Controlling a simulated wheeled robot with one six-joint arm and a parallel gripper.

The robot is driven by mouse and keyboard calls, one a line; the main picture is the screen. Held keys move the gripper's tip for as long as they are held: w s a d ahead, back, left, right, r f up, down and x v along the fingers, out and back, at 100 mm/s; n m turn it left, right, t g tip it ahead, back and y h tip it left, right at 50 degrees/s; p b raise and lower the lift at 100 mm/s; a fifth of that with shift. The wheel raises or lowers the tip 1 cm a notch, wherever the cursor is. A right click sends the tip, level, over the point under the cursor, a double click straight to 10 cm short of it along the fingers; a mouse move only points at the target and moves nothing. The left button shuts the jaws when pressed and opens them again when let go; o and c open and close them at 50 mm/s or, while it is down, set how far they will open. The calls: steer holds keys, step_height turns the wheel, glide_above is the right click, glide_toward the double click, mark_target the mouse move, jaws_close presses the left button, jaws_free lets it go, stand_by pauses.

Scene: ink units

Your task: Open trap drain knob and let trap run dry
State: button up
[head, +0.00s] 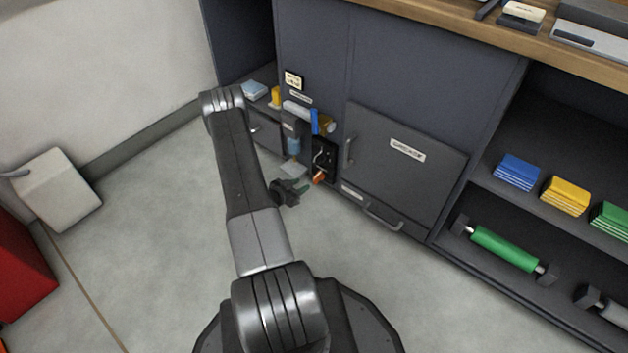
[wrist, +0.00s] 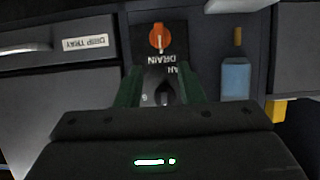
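The orange drain knob (wrist: 160,38) sits on a small dark panel labelled DRAIN in the wrist view, its handle roughly vertical in that picture. In the head view the orange knob (head: 319,178) is low on the cabinet front. A dark knob (wrist: 165,95) on the same panel shows between my fingers in the wrist view. My gripper (wrist: 160,78) is open, with its green-padded fingers apart. The orange knob lies beyond the fingertips, not between them. In the head view my gripper (head: 291,191) is low, just left of the panel. I cannot tell whether it touches the dark knob.
A bottle of blue liquid (wrist: 236,80) stands beside the panel. A drip tray drawer (wrist: 60,58) with a bar handle is on its other side. A large cabinet door (head: 400,165) is to the right.

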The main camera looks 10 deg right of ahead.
mark_target(314, 178)
steer(key=b+x, duration=0.2)
steer(key=x, duration=0.7)
steer(key=shift+w+f+b, duration=0.1)
steer(key=shift+b, duration=0.25)
jaws_close()
